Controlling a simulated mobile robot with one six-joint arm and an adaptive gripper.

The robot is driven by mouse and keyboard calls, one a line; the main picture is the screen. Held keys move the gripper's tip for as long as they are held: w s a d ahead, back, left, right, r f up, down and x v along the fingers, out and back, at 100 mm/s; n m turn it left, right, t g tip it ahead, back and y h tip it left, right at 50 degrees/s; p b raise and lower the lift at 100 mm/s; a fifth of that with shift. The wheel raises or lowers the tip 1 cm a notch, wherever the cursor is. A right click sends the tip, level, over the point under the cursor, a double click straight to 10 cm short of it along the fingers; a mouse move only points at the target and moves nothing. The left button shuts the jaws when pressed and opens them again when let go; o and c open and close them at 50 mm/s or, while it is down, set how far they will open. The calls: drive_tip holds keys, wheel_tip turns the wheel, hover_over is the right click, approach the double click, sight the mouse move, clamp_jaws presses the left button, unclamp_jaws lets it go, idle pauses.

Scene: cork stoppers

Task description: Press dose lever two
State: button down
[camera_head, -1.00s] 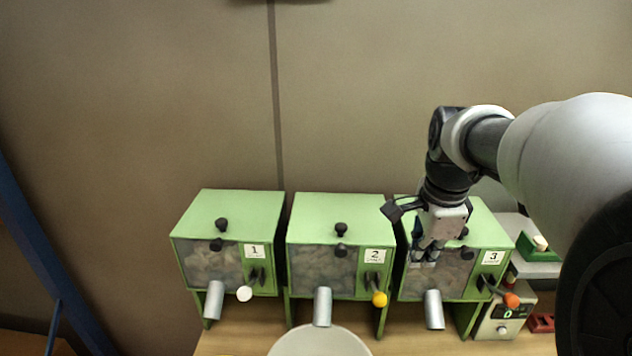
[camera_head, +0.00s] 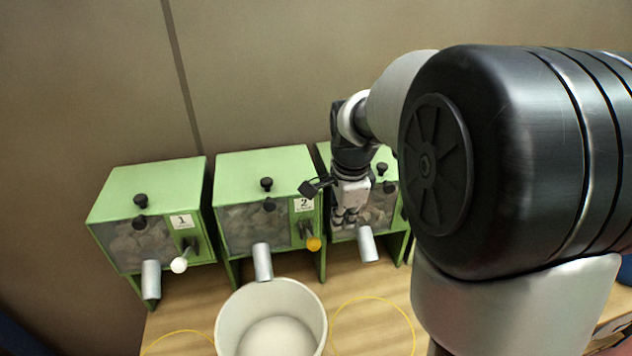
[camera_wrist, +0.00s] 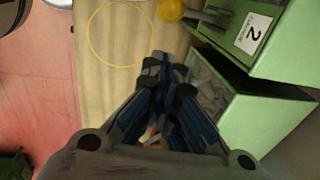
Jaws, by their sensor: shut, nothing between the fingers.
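Dose lever two is the lever with a yellow-orange knob (camera_head: 313,243) on the front of the green dispenser marked 2 (camera_head: 262,168). Its knob (camera_wrist: 171,9) also shows at the top of the wrist view, beside the label 2. My gripper (camera_head: 345,222) hangs shut and empty in front of the third dispenser, to the right of the knob and apart from it. In the wrist view my gripper's fingertips (camera_wrist: 165,65) point toward the knob, with a gap between.
Dispenser 1 (camera_head: 150,185) with a white-knobbed lever (camera_head: 179,265) stands at the left. A white bucket (camera_head: 225,312) sits below dispenser two's metal spout (camera_head: 262,262). Yellow rings (camera_head: 405,315) mark the wooden table. The third dispenser (camera_head: 398,225) is partly hidden behind my arm.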

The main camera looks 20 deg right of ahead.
drive_tip(key=f, duration=0.1)
drive_tip(key=a+f, duration=0.1)
drive_tip(key=w+a+f, duration=0.1)
drive_tip(key=shift+w+a+f, duration=0.1)
drive_tip(key=shift+a+f, duration=0.15)
drive_tip(key=shift+f, duration=0.15)
drive_tip(key=shift+f, duration=0.1)
drive_tip(key=shift+s+a+f+b, duration=0.1)
drive_tip(key=shift+s+f+b, duration=0.15)
drive_tip(key=shift+b, duration=0.7)
drive_tip(key=shift+s+f+t+b, duration=0.15)
drive_tip(key=shift+t+b, duration=0.25)
drive_tip(key=shift+b, duration=0.15)
